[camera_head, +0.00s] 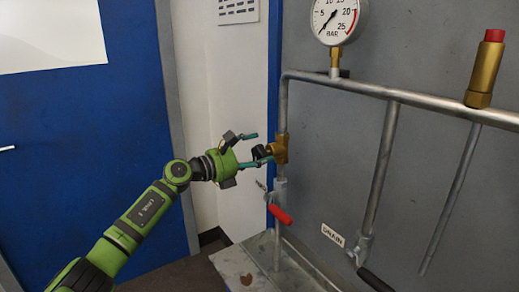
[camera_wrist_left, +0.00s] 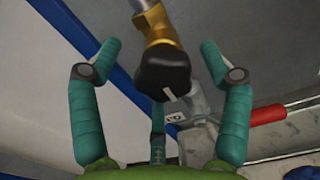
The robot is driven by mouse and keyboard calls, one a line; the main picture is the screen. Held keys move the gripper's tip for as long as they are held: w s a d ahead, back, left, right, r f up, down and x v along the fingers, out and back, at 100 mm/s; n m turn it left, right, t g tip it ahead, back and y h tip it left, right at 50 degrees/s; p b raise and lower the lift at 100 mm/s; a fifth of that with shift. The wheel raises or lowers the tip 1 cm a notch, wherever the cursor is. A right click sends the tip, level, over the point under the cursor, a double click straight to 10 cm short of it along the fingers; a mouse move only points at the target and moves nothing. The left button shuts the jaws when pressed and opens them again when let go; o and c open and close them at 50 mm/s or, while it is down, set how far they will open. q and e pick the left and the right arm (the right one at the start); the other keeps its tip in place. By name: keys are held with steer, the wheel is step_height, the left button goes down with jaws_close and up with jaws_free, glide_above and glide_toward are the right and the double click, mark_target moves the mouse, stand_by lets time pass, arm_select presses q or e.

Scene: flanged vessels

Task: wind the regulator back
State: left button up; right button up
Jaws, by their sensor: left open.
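The regulator is a brass body (camera_head: 281,149) on the vertical pipe with a black knob (camera_head: 261,153) facing left. In the left wrist view the black knob (camera_wrist_left: 163,72) has a pale mark on its face, and the brass body (camera_wrist_left: 158,25) is behind it. My left gripper (camera_head: 260,147) is open, with its fingers reaching to the knob. In the left wrist view its teal fingers (camera_wrist_left: 161,49) are spread on either side of the knob, and a third finger is below it. A gap shows between knob and side fingers; contact with the lower finger cannot be told. My right gripper is out of view.
A red-handled valve (camera_head: 280,214) is just below the regulator. A pressure gauge (camera_head: 338,20) and a brass fitting with a red cap (camera_head: 484,70) stand on the top pipe. A black lever (camera_head: 375,279) is near the drain label (camera_head: 333,236). Free room lies left of the regulator.

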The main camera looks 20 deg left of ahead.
arm_select(q)
steer(key=shift+w+d, duration=0.35)
steer(key=shift+w, duration=0.05)
steer(key=c, duration=1.1)
steer(key=shift+a+r, duration=0.1)
steer(key=shift+c, duration=0.2)
